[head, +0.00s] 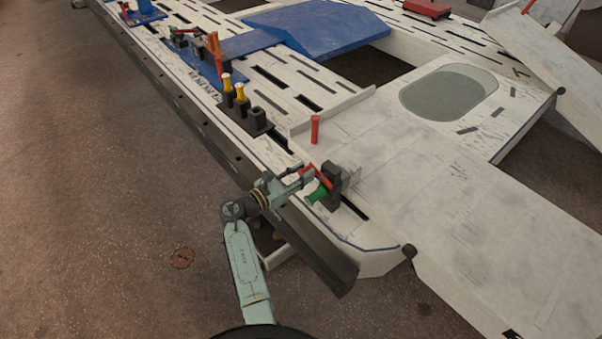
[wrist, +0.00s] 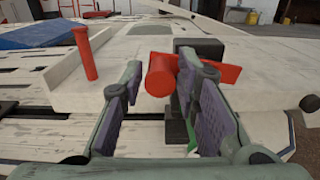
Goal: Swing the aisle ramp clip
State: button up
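The ramp clip has a black upright body (head: 335,181) at the front edge of the white ramp panel (head: 410,165), with a red lever (head: 318,175) and a green-handled part (head: 319,193) beside it. In the wrist view, the red lever (wrist: 160,75) shows a round end toward me, and its arm runs right, partly behind my right finger. The black body (wrist: 197,48) stands behind it. My gripper (head: 306,175) is open at the clip. In the wrist view my gripper (wrist: 163,82) has one finger on each side of the lever's round end, with a visible gap on the left.
A red upright pin (head: 315,129) stands left of the clip on the ramp's edge. Yellow-topped black clamps (head: 241,97) stand farther along the slotted frame. A blue panel (head: 318,27) lies beyond. The floor (head: 110,180) at left is mostly clear.

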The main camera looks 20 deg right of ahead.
grip_shut()
jog(key=shift+r+m, duration=0.1)
jog(key=shift+m, duration=0.2)
jog(key=m, duration=0.1)
jog(key=r+m, duration=0.1)
jog(key=m, duration=0.1)
jog(key=shift+s+d+r+m+b, duration=0.15)
jog(key=shift+s+m+b, duration=0.15)
jog(key=shift+s+d+r+m+b, duration=0.2)
jog(key=shift+s+r+m+b, duration=0.55)
jog(key=shift+m, duration=1.1)
jog(key=shift+s+d+m+b, duration=0.25)
jog(key=shift+s+m+b, duration=0.25)
jog(key=shift+m+b, duration=1.05)
jog(key=shift+s+d+r+m+b, duration=0.2)
jog(key=shift+s+r+m+b, duration=0.3)
jog(key=shift+m, duration=1.7)
jog(key=shift+s+f, duration=0.1)
jog(key=shift+o, duration=1.9)
grip_release()
